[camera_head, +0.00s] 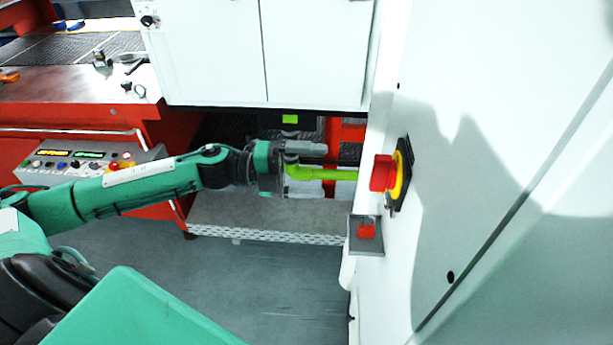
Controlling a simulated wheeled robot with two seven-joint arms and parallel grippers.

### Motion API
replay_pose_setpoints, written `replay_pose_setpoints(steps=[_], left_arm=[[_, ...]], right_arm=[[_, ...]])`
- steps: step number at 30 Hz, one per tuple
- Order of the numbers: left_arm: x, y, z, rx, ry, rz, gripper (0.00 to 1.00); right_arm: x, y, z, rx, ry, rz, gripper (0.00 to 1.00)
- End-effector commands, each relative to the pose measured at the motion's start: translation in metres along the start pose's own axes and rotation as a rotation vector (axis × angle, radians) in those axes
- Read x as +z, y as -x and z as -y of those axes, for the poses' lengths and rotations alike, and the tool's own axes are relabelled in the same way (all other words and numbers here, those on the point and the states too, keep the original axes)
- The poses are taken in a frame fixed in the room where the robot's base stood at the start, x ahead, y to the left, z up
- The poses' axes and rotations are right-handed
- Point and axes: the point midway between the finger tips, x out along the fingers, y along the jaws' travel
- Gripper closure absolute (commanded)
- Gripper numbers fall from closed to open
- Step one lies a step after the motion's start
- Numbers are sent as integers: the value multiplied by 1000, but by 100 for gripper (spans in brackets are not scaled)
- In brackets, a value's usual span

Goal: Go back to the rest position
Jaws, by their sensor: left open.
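My left arm reaches in from the left, and its gripper (312,166) is near the middle of the view. The gripper is open, with its fingers toward the right. A yellow-green bent bar (325,174) shows at the fingers; I cannot tell whether it touches them. My right gripper is not in view.
A white machine wall (490,130) fills the right side. A small grey box with a red button (366,232) sticks out below the push button. A control box (85,170) and red machine bench (75,95) stand at left. A grey step (265,212) lies below the gripper.

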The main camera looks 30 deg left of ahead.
Motion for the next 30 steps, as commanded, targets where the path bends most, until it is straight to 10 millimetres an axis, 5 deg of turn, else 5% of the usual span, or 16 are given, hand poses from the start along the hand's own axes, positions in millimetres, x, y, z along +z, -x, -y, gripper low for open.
replay_pose_setpoints(steps=[22, 26, 30], left_arm=[[3, 8, -2, -2, 6, 7, 2], [30, 12, -22, -21, 67, 91, 2], [89, 28, -83, -57, 226, 296, 2]], right_arm=[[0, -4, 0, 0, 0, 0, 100], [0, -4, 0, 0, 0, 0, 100], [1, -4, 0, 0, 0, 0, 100]])
